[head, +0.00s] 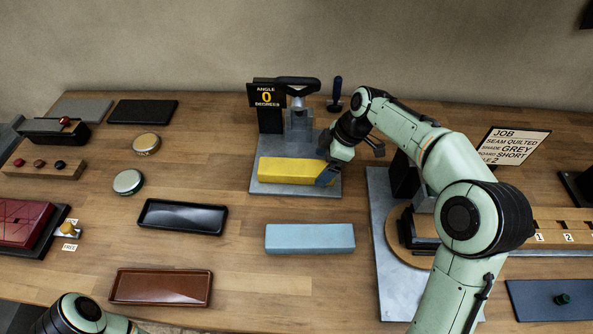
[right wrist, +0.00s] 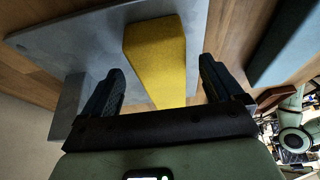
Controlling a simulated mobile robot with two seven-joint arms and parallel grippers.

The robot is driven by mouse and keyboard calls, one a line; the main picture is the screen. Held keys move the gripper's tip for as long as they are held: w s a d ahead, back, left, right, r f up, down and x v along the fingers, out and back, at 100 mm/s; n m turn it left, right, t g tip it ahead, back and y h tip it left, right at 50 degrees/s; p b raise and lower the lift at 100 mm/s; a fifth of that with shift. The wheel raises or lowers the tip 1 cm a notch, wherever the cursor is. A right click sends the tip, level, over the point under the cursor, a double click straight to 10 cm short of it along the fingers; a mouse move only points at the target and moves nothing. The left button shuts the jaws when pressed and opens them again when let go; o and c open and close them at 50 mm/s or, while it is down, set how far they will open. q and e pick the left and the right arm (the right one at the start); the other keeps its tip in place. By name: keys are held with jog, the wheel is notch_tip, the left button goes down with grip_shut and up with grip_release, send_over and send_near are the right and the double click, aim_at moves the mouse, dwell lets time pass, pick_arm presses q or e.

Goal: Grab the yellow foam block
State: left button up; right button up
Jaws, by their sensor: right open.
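The yellow foam block (head: 290,170) lies flat on a grey metal plate (head: 270,189) in front of the angle display. My right gripper (head: 328,175) is at the block's right end, seen from above. In the right wrist view the yellow block (right wrist: 158,60) runs between the two fingers of my right gripper (right wrist: 160,85). The fingers are apart, with a gap on each side of the block. My left arm shows only as a link at the bottom left of the head view; its gripper is out of the picture.
A press with an "ANGLE 0 DEGREES" sign (head: 266,96) stands behind the block. A light blue block (head: 310,238) lies in front of the plate. A black tray (head: 181,216) and a brown tray (head: 161,287) are to the left. A job sign (head: 515,146) stands at right.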

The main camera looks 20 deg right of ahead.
jog(key=shift+w+a+f, duration=0.1)
jog(key=shift+a+f, duration=0.15)
jog(key=shift+f, duration=0.35)
jog(key=c, duration=1.2)
jog(key=shift+c, duration=0.2)
jog(key=shift+r, duration=0.1)
